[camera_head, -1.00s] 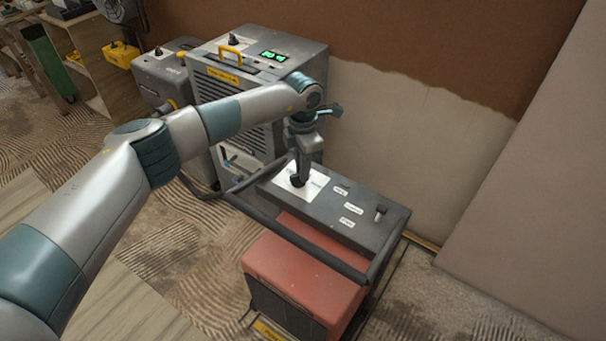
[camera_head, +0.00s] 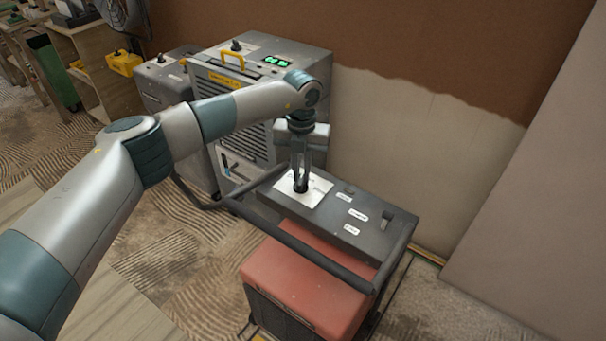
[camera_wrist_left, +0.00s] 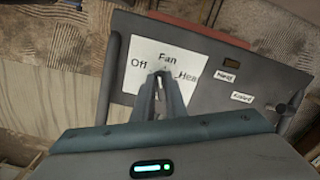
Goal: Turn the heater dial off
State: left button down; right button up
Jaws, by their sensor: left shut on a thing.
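The heater is a red unit (camera_head: 305,285) with a dark grey control panel (camera_head: 325,222) on top, inside a tubular frame. A white label plate (camera_head: 315,193) on the panel surrounds the dial; in the left wrist view the plate (camera_wrist_left: 140,52) reads "Off", "Fan" and a partly covered "Hea...". My left gripper (camera_head: 300,186) points down at the middle of the plate and is shut on the dial. The fingers (camera_wrist_left: 160,80) hide most of the dial, so its pointer direction is hard to tell. My right gripper is in neither view.
A dark frame bar (camera_head: 300,245) runs along the panel's near edge. Small labels (camera_head: 357,214) and a switch (camera_head: 385,220) sit on the panel's right. A grey machine (camera_head: 262,75) with green digits stands behind, close to my arm. The wall (camera_head: 400,150) is behind the panel.

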pick_arm(q)
jog(key=n, duration=0.3)
jog(key=shift+a+n, duration=0.25)
jog(key=shift+n, duration=0.05)
jog(key=shift+a+n+b, duration=0.15)
jog(key=shift+n+b, duration=0.2)
jog(key=shift+n, duration=1.45)
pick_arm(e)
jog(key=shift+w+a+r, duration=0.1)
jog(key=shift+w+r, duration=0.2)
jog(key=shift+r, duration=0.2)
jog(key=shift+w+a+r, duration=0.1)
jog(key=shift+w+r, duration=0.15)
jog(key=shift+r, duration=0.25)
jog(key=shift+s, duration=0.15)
pick_arm(q)
jog(key=c, duration=1.8)
grip_release()
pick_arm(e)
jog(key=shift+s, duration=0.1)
pick_arm(q)
jog(key=shift+r, duration=0.15)
